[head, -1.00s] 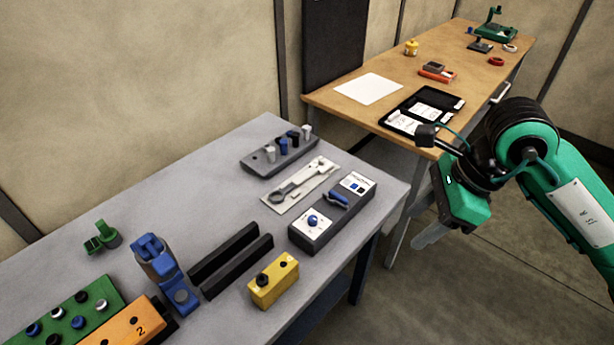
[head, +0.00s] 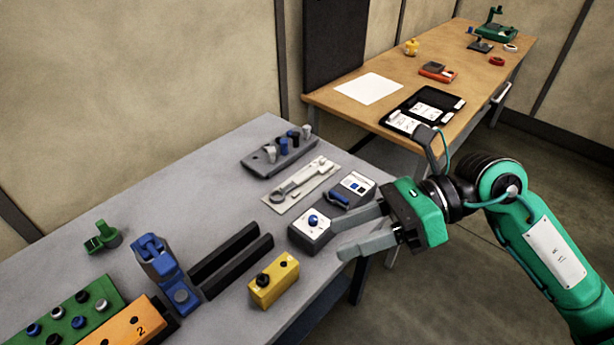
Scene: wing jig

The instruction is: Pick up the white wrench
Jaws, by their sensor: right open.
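The white wrench (head: 311,178) lies on a pale flat tray (head: 274,204) on the grey table, its ring end toward the lower left. My right gripper (head: 341,237) is open and empty, with its two grey fingers pointing left. It is in front of the wrench, to the lower right, and overlaps the grey control box (head: 314,236) in the picture. It is apart from the wrench. My left gripper is not in view.
A grey rack with pegs (head: 279,155) stands behind the wrench. A yellow block (head: 273,280), dark rails (head: 232,262) and a blue clamp (head: 160,267) are to the left. A wooden table (head: 440,70) with a black case (head: 424,111) stands behind.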

